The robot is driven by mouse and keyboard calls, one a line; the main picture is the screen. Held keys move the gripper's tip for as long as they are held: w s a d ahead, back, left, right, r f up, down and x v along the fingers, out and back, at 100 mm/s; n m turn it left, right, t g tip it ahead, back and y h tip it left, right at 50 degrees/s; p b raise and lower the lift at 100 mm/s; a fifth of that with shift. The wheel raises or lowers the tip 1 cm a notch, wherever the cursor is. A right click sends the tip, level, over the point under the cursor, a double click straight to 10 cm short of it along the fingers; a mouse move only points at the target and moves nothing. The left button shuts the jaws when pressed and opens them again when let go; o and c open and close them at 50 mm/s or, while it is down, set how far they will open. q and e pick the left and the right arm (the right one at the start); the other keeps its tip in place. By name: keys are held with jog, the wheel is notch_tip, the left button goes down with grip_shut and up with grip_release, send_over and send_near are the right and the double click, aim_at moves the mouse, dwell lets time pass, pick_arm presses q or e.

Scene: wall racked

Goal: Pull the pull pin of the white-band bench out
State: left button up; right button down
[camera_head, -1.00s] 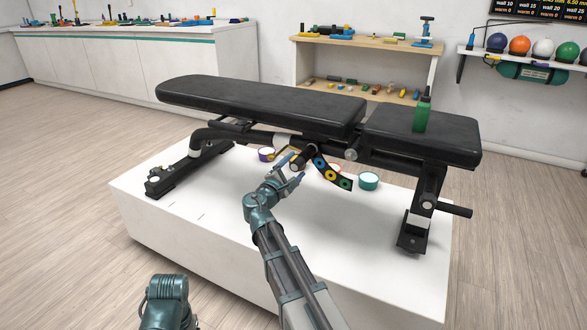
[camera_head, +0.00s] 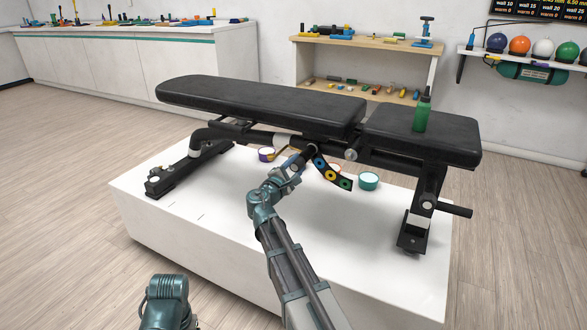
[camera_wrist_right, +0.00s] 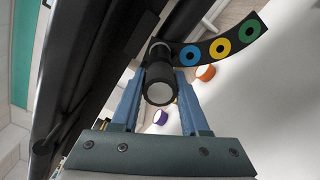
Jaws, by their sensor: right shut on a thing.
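The black white-band bench (camera_head: 260,105) stands on a white platform, with white bands on its frame under the long pad. Its pull pin (camera_head: 311,150) sticks out from the frame under the pad. In the right wrist view the pull pin (camera_wrist_right: 159,86) shows end-on, with a pale round end face and a dark grip. My right gripper (camera_head: 296,164) is shut on the pin, one blue finger on each side in the wrist view (camera_wrist_right: 160,80). How far the pin sits out cannot be told. My left gripper is out of view.
A curved black plate with coloured rings (camera_head: 331,174) hangs right beside the pin. Small tubs, one teal (camera_head: 368,181), stand on the white platform (camera_head: 190,235). A green bottle (camera_head: 422,112) stands on the short pad. Shelves and counters are at the back.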

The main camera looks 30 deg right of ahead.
jog(key=shift+v, duration=1.05)
jog(key=shift+c, duration=1.6)
grip_release()
jog(key=v, duration=1.3)
jog(key=shift+s+a, duration=0.25)
jog(key=shift+s, duration=0.05)
